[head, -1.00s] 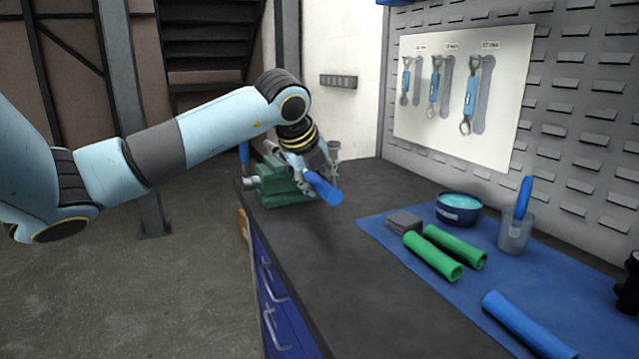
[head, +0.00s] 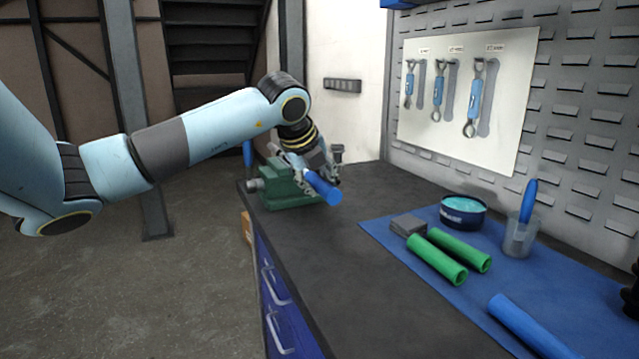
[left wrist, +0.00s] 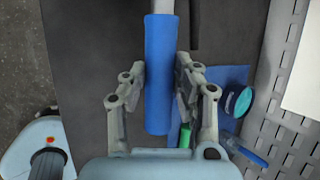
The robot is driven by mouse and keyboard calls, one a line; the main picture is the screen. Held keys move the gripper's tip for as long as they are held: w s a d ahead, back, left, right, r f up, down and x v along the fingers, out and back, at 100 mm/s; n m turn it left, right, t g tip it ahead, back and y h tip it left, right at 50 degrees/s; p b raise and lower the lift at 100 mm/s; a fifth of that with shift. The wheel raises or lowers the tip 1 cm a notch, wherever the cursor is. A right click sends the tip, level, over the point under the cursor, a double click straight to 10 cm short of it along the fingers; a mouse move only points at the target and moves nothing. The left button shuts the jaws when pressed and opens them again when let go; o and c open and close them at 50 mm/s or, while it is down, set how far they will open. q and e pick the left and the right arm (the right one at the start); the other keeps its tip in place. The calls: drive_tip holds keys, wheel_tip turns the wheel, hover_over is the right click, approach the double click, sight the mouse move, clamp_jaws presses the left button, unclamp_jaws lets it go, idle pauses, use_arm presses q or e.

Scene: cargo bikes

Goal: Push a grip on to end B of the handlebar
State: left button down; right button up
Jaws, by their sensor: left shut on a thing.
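My left gripper (head: 316,178) is shut on a blue grip (head: 325,190) at the green vise (head: 290,192) on the bench. In the left wrist view the blue grip (left wrist: 159,70) lies between the fingers of the left gripper (left wrist: 160,95). A pale grey tube, the handlebar (left wrist: 164,5), runs out of the grip's far end, in line with it. How deep the tube sits inside is hidden. In the head view the arm mostly hides the handlebar. The end letters cannot be read. My right gripper is not in view.
A blue mat (head: 390,233) holds two green grips (head: 436,259), another blue grip (head: 530,327), a grey block (head: 408,225), a round tub (head: 463,212) and a cup with a blue-handled tool (head: 521,232). The dark bench top (head: 340,270) is clear in front of the vise.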

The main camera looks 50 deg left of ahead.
sight(308, 173)
use_arm(q)
drive_tip(key=shift+w+a+b, duration=0.2)
drive_tip(key=shift+a, duration=0.5)
drive_tip(key=shift+w+a+b, duration=0.2)
drive_tip(key=shift+a, duration=0.55)
drive_tip(key=shift+w+a+b, duration=0.2)
drive_tip(key=shift+a, duration=0.5)
drive_tip(key=shift+w+a+r, duration=0.1)
drive_tip(key=shift+a, duration=0.35)
drive_tip(key=c, duration=0.9)
unclamp_jaws()
drive_tip(key=v, duration=0.7)
drive_tip(key=shift+d+r, duration=0.15)
drive_tip(key=shift+r, duration=0.05)
